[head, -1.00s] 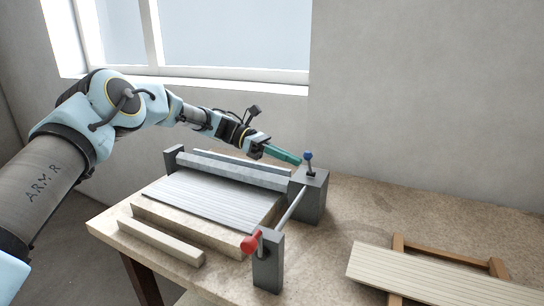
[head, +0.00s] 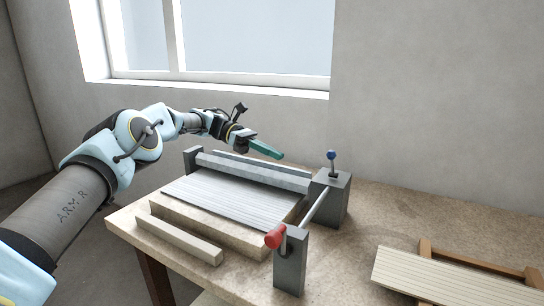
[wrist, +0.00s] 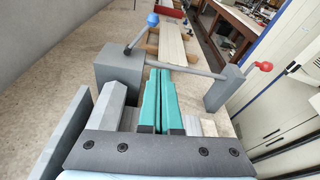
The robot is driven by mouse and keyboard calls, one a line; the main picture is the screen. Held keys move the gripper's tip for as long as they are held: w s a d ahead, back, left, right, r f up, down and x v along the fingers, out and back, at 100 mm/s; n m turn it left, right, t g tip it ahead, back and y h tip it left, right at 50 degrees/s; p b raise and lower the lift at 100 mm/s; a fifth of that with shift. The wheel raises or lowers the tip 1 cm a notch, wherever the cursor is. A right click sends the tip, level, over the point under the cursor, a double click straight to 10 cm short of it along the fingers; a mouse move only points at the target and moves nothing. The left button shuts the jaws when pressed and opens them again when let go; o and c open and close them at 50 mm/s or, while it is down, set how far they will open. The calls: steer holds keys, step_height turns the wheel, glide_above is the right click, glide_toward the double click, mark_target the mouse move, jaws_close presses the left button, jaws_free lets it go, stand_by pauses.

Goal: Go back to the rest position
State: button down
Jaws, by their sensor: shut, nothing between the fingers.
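My gripper (head: 266,149) has teal fingers and is above the back of the grey clamp fixture, pointing right. Its fingers are shut with nothing between them; they show side by side in the wrist view (wrist: 160,100). The fixture (head: 333,200) has grey end blocks, a long grey bar, a blue-knobbed lever (head: 331,156) and a red-knobbed lever (head: 275,236). Light grey ribbed profiles (head: 225,198) lie on the fixture's bed. The fingers look clear of the fixture in the head view.
The workbench (head: 360,250) carries a loose beige bar (head: 180,240) at its front left. Cream ribbed profiles (head: 450,278) lie on a wooden rack (head: 425,250) at the right. A window and wall stand behind. A red tray (wrist: 172,8) shows far off in the wrist view.

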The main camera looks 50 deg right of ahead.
steer(key=shift+w, duration=0.1)
stand_by(0.6)
steer(key=w+a+f+t, duration=0.2)
steer(key=w+a+t, duration=0.3)
steer(key=a, duration=0.4)
steer(key=w+a+f+t, duration=0.1)
steer(key=w+a+t, duration=0.1)
steer(key=w+a, duration=0.5)
steer(key=w+a+f+t, duration=0.2)
steer(key=w+a+t, duration=0.25)
steer(key=a, duration=0.55)
steer(key=a+f+m+t, duration=0.1)
steer(key=a+m+t, duration=0.15)
steer(key=a, duration=1.55)
steer(key=s+a+m+t+y, duration=0.1)
steer(key=s+a, duration=0.3)
steer(key=a, duration=0.4)
steer(key=s+a+f+m+t+y, duration=0.1)
steer(key=s+a, duration=0.3)
steer(key=a, duration=0.5)
steer(key=shift+s+a+f+t, duration=0.15)
steer(key=shift+t, duration=0.15)
